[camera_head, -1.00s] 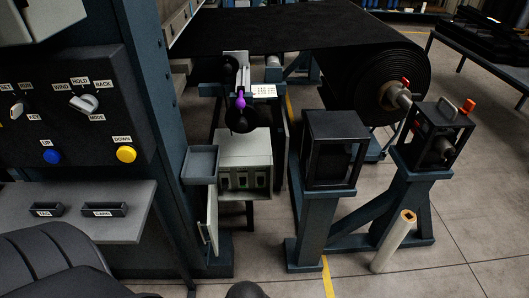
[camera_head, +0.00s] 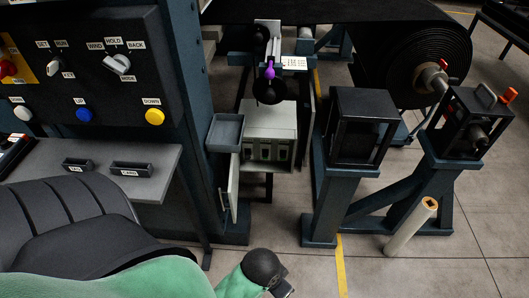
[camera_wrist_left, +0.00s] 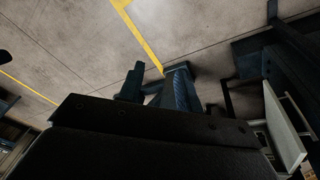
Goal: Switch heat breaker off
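The grey breaker box (camera_head: 284,120) stands low in the middle of the head view. Its front holds a row of small dark breakers (camera_head: 266,152), with labels too small to read. I cannot tell which is the heat breaker or how the levers stand. The box door (camera_head: 233,189) hangs open at its left. My left arm, black and green, comes in from the lower left. Its wrist end is below the box, well apart from it, and the fingers are not clear. The left wrist view shows mostly floor, with the door (camera_wrist_left: 284,127) at right. My right gripper is out of view.
A grey tray (camera_head: 226,131) sticks out above the door. The control panel (camera_head: 120,90) and its shelf (camera_head: 150,158) stand at left. A dark box on a blue stand (camera_head: 335,205) is to the right. Open floor lies in front of the breaker box.

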